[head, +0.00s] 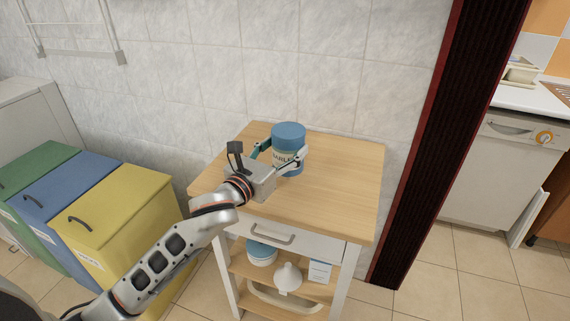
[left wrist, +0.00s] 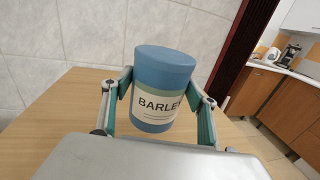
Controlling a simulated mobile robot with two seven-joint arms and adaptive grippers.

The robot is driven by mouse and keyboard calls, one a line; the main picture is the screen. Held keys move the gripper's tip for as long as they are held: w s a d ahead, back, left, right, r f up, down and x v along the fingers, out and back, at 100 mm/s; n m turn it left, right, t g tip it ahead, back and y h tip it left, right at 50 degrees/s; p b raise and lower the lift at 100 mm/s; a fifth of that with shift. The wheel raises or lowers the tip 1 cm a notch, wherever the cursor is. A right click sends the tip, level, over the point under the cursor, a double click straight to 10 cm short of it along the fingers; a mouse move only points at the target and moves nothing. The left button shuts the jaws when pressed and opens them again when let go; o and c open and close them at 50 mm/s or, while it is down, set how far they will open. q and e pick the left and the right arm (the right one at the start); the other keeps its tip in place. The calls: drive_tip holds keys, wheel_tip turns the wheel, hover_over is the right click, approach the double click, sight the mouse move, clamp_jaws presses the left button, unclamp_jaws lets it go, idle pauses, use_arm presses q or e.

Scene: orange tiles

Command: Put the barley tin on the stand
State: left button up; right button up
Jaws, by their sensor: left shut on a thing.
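The barley tin (head: 288,150) is a blue and cream can with a blue lid. It is upright at the wooden stand's top, toward the back. In the left wrist view the tin (left wrist: 160,88) shows its BARLEY label between the two fingers. My left gripper (head: 277,158) is shut on the tin, with one finger on each side; it also shows in the left wrist view (left wrist: 162,92). The stand (head: 345,190) has a light wood top, a white drawer and lower shelves. I cannot tell whether the tin's base touches the top. My right gripper is not in view.
Green, blue and yellow bins (head: 115,205) stand left of the stand. A tiled wall (head: 330,60) is behind it and a dark door frame (head: 425,140) to its right. Lower shelves hold another blue-lidded tin (head: 262,252) and a white bottle-like item (head: 288,278). The top's right side is clear.

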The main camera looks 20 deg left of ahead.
sight(283, 162)
use_arm(q)
wheel_tip(283, 162, down, 4)
drive_tip(key=shift+b, duration=0.65)
drive_tip(key=shift+f, duration=0.1)
drive_tip(key=o, duration=1.4)
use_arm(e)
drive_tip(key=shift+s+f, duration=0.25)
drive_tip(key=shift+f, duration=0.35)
use_arm(q)
drive_tip(key=shift+o, duration=0.2)
drive_tip(key=shift+s, duration=0.25)
drive_tip(key=v, duration=1.1)
drive_tip(key=shift+s+p, duration=0.25)
drive_tip(key=shift+p, duration=0.1)
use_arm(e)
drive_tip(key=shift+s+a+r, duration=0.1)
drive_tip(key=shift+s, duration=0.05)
